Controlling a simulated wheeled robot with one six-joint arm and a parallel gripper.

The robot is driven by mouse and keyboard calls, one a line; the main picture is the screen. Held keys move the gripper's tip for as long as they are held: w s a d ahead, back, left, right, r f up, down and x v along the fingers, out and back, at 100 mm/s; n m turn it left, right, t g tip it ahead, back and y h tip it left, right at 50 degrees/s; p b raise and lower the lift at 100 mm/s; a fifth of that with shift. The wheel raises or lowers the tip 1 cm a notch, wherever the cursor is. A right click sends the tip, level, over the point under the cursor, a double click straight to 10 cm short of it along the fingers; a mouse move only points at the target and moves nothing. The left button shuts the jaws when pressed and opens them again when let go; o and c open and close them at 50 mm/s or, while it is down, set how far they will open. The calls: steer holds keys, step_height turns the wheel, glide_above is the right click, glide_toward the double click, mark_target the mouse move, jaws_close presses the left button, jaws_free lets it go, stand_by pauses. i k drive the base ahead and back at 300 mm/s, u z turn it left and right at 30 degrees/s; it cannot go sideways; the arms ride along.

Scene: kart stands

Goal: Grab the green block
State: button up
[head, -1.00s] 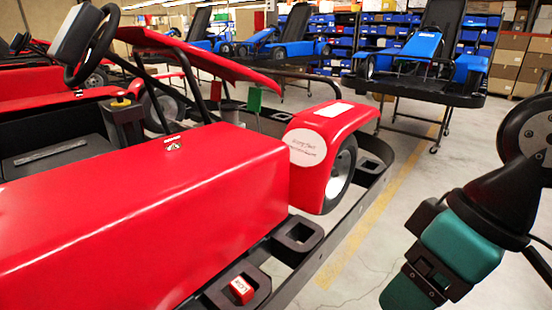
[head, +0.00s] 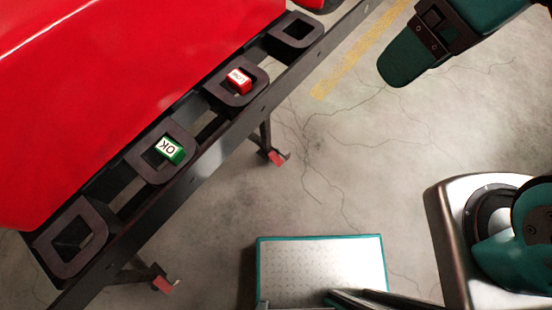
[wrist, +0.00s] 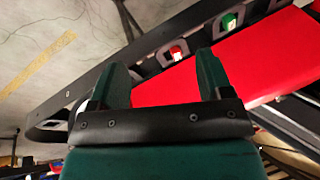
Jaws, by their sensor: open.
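The green block (head: 169,150) has a white face marked OK. It sits in a square dark holder on the edge rail of the red kart, left of centre in the head view. It also shows near the top right of the wrist view (wrist: 228,20). My gripper (wrist: 162,68) is open, with its two teal fingers apart and nothing between them. In the head view its teal finger (head: 402,62) is at the top right, over the floor, well away from the green block.
A red block (head: 239,80) with a white label sits in the neighbouring holder. Empty holders (head: 72,237) lie at either end of the row. The kart's red bodywork (head: 120,70) rises behind the rail. Open concrete floor lies in front of the rail.

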mark_target(170, 151)
steer(key=z, duration=0.05)
steer(key=k, duration=0.45)
steer(key=u, duration=1.25)
steer(key=i, duration=0.5)
steer(key=z, duration=0.65)
steer(key=k, duration=0.3)
steer(key=u, duration=0.5)
